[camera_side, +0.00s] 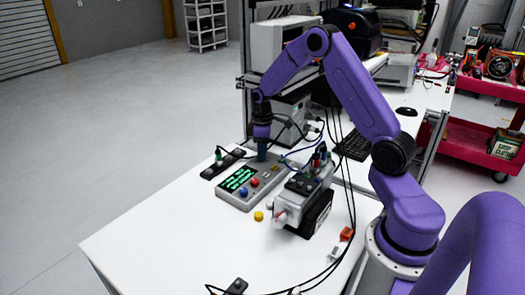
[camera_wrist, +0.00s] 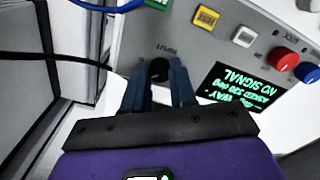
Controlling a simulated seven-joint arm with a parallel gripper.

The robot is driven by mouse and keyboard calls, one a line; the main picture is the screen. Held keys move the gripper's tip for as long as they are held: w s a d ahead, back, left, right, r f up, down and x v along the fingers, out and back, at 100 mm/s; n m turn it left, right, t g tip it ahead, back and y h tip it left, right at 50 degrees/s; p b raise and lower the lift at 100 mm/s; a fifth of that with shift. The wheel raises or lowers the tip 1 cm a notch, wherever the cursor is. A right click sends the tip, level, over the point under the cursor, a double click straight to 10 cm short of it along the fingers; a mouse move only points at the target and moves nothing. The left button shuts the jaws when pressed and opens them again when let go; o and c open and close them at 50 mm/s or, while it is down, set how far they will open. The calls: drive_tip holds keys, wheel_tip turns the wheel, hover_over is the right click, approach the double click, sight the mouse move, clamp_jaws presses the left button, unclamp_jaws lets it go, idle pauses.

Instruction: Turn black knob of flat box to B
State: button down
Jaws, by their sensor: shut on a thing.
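The flat grey box (camera_side: 268,184) lies on the white table, with a lit green-text screen, a blue knob and a red knob on its top. It also shows in the wrist view (camera_wrist: 215,50), where its screen (camera_wrist: 238,88) reads "NO SIGNAL" upside down. The black knob (camera_wrist: 158,68) sits at the box's end by a small printed label. My gripper (camera_side: 262,157) points down over the far end of the box. In the wrist view my gripper (camera_wrist: 157,80) has its two blue fingers shut on the black knob. The knob's pointer and any B mark cannot be made out.
A grey device with a black base (camera_side: 305,205) stands close right of the box. A black strip with a green plug (camera_side: 220,163) lies to the left. A yellow cap (camera_side: 258,216) lies in front. Cables hang nearby. The table's front left is clear.

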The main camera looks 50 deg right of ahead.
drive_tip(key=m, duration=0.4)
drive_tip(key=shift+m, duration=1.9)
drive_tip(key=c, duration=0.9)
unclamp_jaws()
wheel_tip(320, 180, up, 18)
drive_tip(key=shift+f, duration=0.25)
